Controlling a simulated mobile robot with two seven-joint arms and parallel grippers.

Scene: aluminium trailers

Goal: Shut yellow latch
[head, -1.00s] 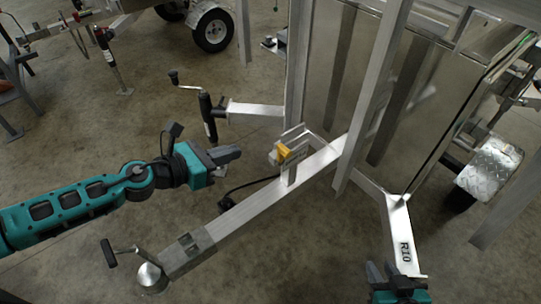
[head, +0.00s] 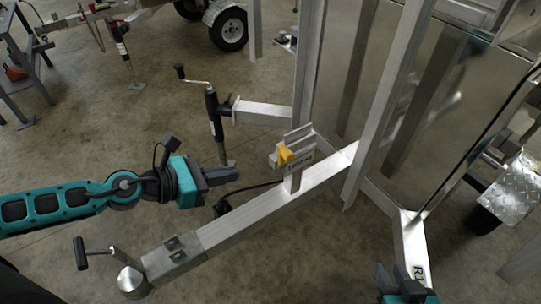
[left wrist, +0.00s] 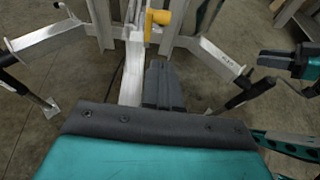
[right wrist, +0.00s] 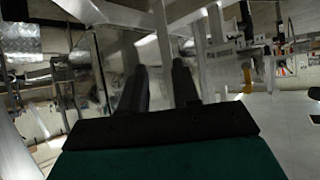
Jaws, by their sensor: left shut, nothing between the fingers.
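The yellow latch (head: 286,155) sits on a small metal bracket on a post above the trailer's tongue beam (head: 250,207). In the left wrist view the yellow latch (left wrist: 158,18) is at the top, beyond the fingers. My left gripper (head: 236,174) is shut and empty, left of the latch and apart from it, pointing towards it. Its fingers (left wrist: 160,85) show together in the left wrist view. My right gripper (head: 402,275) is at the bottom edge in the head view, near the trailer's right leg. Its fingers (right wrist: 158,85) stand apart with nothing between them.
A black crank jack (head: 213,115) stands behind my left gripper. A winch handle (head: 80,253) and round coupler stand at the beam's near end. Upright aluminium posts (head: 375,100) and shiny panels rise right of the latch. Open floor lies left of the beam.

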